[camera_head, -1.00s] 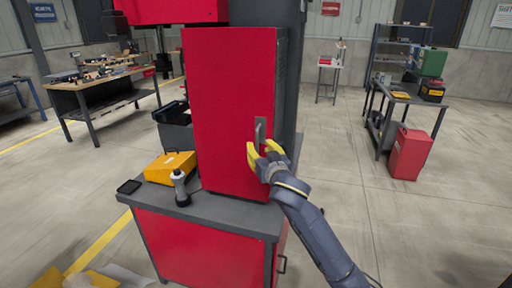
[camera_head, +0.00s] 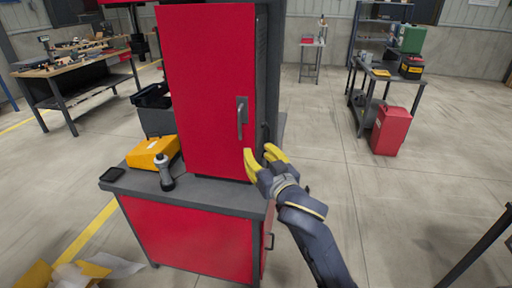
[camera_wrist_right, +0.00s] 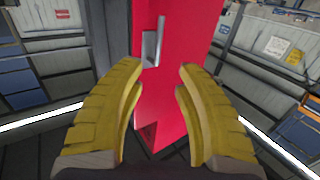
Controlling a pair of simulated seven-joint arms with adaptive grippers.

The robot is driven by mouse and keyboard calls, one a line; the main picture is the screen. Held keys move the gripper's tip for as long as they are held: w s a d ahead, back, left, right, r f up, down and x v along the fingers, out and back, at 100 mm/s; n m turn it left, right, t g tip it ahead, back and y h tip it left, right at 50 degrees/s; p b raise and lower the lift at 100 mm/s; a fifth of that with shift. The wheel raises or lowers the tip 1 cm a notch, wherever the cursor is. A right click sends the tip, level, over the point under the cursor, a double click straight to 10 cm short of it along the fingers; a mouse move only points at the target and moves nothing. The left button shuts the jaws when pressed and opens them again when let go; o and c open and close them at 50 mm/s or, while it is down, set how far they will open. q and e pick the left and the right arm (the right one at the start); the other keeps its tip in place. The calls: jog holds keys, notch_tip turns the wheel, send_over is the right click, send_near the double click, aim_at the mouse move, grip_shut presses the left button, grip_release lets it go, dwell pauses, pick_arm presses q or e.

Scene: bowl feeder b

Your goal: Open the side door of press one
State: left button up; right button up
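The press (camera_head: 270,60) stands on a cabinet. The tall red panel with a grey upright handle (camera_head: 241,115) on its right edge appears to be the side door (camera_head: 200,90); it looks closed, but I cannot tell if it is slightly ajar. My right gripper (camera_head: 261,152) is open, its yellow fingers just below and right of the handle, apart from it in this view. In the right wrist view, the handle (camera_wrist_right: 152,45) lies beyond the gap between the open fingers (camera_wrist_right: 160,72), with nothing held. My left gripper is not in view.
A yellow case (camera_head: 151,151) and a grey bottle-like tool (camera_head: 164,172) sit on the cabinet top (camera_head: 205,193), left of the door. A red bin (camera_head: 391,130) and a workbench (camera_head: 370,75) stand at the right. Floor between them and the press is clear.

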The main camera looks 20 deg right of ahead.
jog(key=shift+w+a+f+n+g, duration=0.15)
jog(key=shift+w+f+g, duration=0.6)
jog(key=shift+f, duration=4.45)
jog(key=shift+w+d+f+n+g, duration=0.15)
jog(key=shift+w+f+g, duration=0.6)
jog(key=shift+f, duration=4.45)
jog(key=shift+w+a+f+n+g, duration=0.25)
jog(key=shift+f+g, duration=0.85)
jog(key=shift+f, duration=4.1)
jog(key=shift+d, duration=0.15)
jog(key=shift+w+r, duration=0.1)
notch_tip(320, 180, up, 17)
jog(key=t, duration=0.2)
jog(key=shift+w+a+t, duration=0.15)
jog(key=shift+a+t, duration=0.05)
jog(key=shift+t, duration=0.2)
jog(key=shift+m, duration=0.25)
